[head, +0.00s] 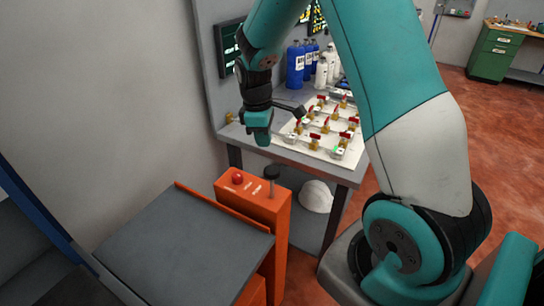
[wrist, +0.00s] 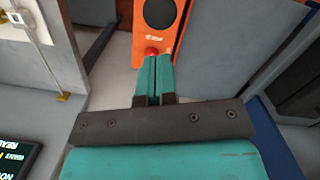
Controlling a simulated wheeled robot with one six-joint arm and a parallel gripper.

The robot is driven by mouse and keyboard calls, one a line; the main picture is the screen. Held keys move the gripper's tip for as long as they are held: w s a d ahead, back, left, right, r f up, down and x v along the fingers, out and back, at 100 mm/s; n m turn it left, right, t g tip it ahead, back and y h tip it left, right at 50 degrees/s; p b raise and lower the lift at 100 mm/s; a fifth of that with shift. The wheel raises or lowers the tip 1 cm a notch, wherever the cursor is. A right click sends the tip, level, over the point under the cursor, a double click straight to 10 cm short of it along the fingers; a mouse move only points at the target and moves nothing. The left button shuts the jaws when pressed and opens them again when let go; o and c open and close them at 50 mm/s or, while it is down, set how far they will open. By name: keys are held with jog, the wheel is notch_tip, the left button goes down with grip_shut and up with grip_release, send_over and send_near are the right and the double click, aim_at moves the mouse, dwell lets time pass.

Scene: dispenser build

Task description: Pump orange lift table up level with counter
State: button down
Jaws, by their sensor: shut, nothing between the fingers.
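The orange lift table (head: 265,207) stands in front of the counter (head: 318,168), with a flat grey platform (head: 185,250). The platform looks lower than the counter top. On top of its orange housing are a red button (head: 238,178) and a black round knob on a stem (head: 271,171). My gripper (head: 258,138) hangs above the housing, pointing down, shut and empty. In the wrist view its fingertips (wrist: 154,58) line up with the red button (wrist: 151,51), partly covering it. The black knob (wrist: 160,12) lies beyond them. Contact cannot be told there; the head view shows a gap.
The counter carries a white board with several red-handled valves (head: 325,125), and blue bottles (head: 295,65) and white bottles (head: 322,70) behind. A dark screen (head: 230,47) hangs on the wall. A white sack-like thing (head: 316,196) sits under the counter. A green cabinet (head: 495,52) stands far right.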

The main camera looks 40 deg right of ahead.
aim_at(270, 169)
jog(key=shift+s+d+f, duration=0.2)
jog(key=shift+s+f, duration=0.05)
jog(key=shift+s, duration=0.05)
jog(key=f+b, duration=0.5)
jog(key=f, duration=0.2)
jog(key=shift+s+d+b, duration=0.2)
jog(key=shift+s+b, duration=0.1)
jog(key=shift+b, duration=0.1)
